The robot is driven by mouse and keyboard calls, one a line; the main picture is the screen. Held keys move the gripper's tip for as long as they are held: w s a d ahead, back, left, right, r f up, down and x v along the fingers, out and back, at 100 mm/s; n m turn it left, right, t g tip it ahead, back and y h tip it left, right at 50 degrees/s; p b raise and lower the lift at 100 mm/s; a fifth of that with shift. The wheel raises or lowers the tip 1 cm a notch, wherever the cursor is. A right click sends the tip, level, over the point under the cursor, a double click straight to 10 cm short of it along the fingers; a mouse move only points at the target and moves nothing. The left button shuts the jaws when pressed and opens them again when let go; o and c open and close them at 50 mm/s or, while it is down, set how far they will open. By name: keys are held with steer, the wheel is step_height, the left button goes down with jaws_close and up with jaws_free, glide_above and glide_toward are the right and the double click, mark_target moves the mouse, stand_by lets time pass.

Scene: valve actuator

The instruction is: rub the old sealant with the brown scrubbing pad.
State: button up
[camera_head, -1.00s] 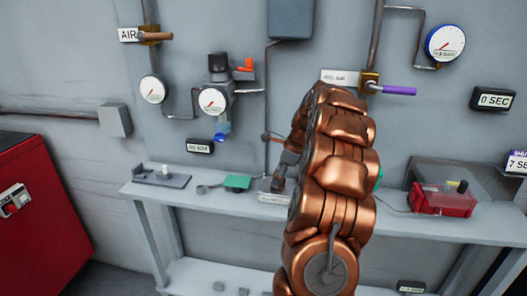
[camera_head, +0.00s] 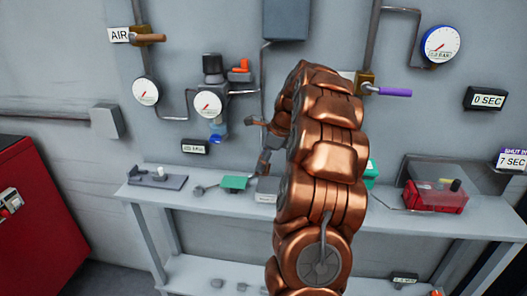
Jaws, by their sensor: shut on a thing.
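My gripper (camera_head: 264,166) hangs on the far side of my copper arm, just above the bench and partly hidden by it. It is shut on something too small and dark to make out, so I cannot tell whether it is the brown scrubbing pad. A small pale labelled box (camera_head: 267,190) sits on the bench just below the gripper. No brown pad shows clearly on the bench. I cannot make out the old sealant. A grey plate with a small pale upright part (camera_head: 158,177) lies at the bench's left end.
The narrow grey bench (camera_head: 215,205) runs along the wall. Gauges (camera_head: 208,104), pipes and a purple-handled valve (camera_head: 394,92) project from the wall. A red cabinet (camera_head: 30,215) stands left.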

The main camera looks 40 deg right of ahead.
steer(key=shift+r+p, duration=0.5)
steer(key=shift+r, duration=0.75)
